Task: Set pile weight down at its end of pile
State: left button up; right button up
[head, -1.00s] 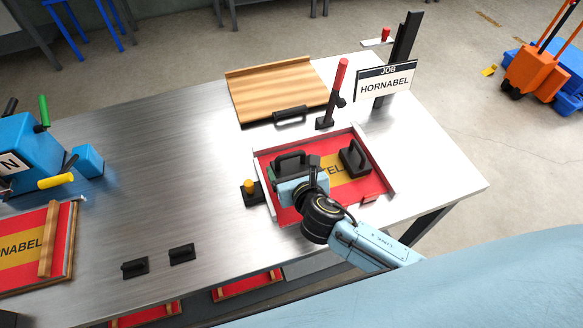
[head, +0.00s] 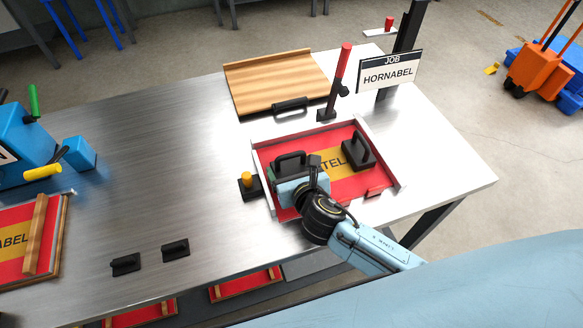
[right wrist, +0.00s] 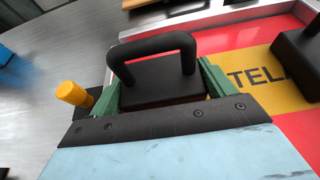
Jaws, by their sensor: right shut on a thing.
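The pile (head: 337,187) of red and yellow printed sheets lies in a low pale frame at the right of the table. A black pile weight (head: 289,162) with a loop handle is at the pile's left end. My right gripper (right wrist: 163,97) is shut on this weight, with green fingers at both sides of its block. Whether the weight's underside touches the sheets is hidden by the gripper. A second black weight (head: 357,152) stands on the right part of the pile, and it also shows in the right wrist view (right wrist: 298,62). My left gripper is not in view.
A yellow-topped black knob (head: 248,183) stands just left of the frame. A red-handled lever (head: 339,85) and the HORNABEL sign (head: 389,73) stand behind it. A wooden board (head: 276,80) lies at the back.

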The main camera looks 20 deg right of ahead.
jog(key=shift+w+f+b, duration=0.1)
jog(key=shift+f+b, duration=0.25)
jog(key=shift+f, duration=0.1)
dwell(0.3)
jog(key=o, duration=1.8)
jog(key=shift+o, duration=0.2)
jog(key=shift+s+f, duration=0.2)
jog(key=shift+f, duration=0.1)
jog(key=p+v, duration=0.2)
jog(key=v, duration=1.1)
jog(key=shift+r, duration=0.25)
jog(key=shift+s+f, duration=0.1)
jog(key=shift+s, duration=0.05)
